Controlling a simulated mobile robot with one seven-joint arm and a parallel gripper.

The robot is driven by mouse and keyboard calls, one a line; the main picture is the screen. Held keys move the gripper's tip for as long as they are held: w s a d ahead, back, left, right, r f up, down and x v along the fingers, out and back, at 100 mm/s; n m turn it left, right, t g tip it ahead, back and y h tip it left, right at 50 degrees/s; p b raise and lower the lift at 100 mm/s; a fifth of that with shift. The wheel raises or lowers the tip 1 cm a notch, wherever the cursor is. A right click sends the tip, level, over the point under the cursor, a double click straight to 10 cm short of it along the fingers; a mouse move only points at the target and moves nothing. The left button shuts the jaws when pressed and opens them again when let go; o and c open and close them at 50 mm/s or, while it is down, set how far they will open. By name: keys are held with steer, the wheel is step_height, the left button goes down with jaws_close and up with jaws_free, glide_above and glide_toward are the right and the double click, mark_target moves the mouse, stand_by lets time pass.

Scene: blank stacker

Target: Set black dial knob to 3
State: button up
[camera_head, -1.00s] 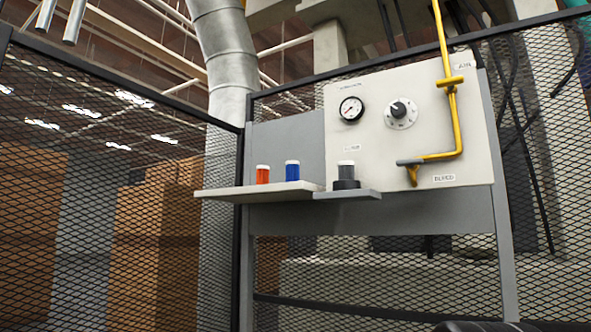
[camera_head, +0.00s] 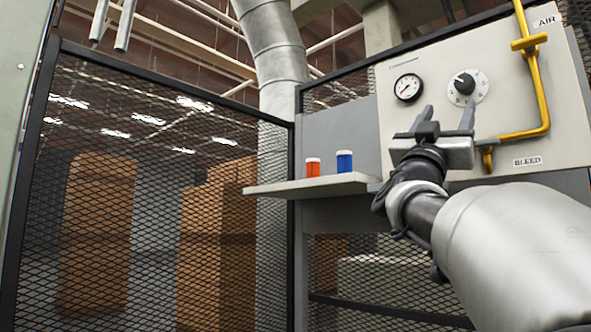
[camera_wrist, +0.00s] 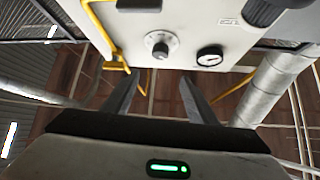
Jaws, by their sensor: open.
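The black dial knob (camera_head: 465,83) sits on a round white scale plate on the pale panel (camera_head: 398,122). The scale's numbers are too small to read. In the wrist view the knob (camera_wrist: 160,50) shows upper middle, beyond the fingertips and apart from them. My gripper (camera_head: 446,115) is open and empty, below and slightly left of the knob in the head view. In the wrist view its two fingers (camera_wrist: 158,82) are spread wide with nothing between them.
A pressure gauge (camera_head: 408,87) is left of the knob. A yellow pipe (camera_head: 537,85) with a valve runs down at right. A shelf (camera_head: 300,188) holds an orange container (camera_head: 313,167) and a blue container (camera_head: 344,162). Wire mesh fencing (camera_head: 150,190) stands at left.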

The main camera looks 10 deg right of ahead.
mark_target(463, 83)
steer(key=shift+g, duration=0.3)
steer(key=p+x, duration=1.3)
steer(key=x, duration=0.2)
steer(key=shift+w+d+r+p, duration=0.2)
steer(key=shift+w+d+p, duration=0.1)
steer(key=shift+p, duration=0.1)
steer(key=shift+w+d+r+p, duration=0.2)
steer(key=shift+d+r+p, duration=0.1)
steer(key=shift+d+p, duration=0.1)
steer(key=c, duration=1.1)
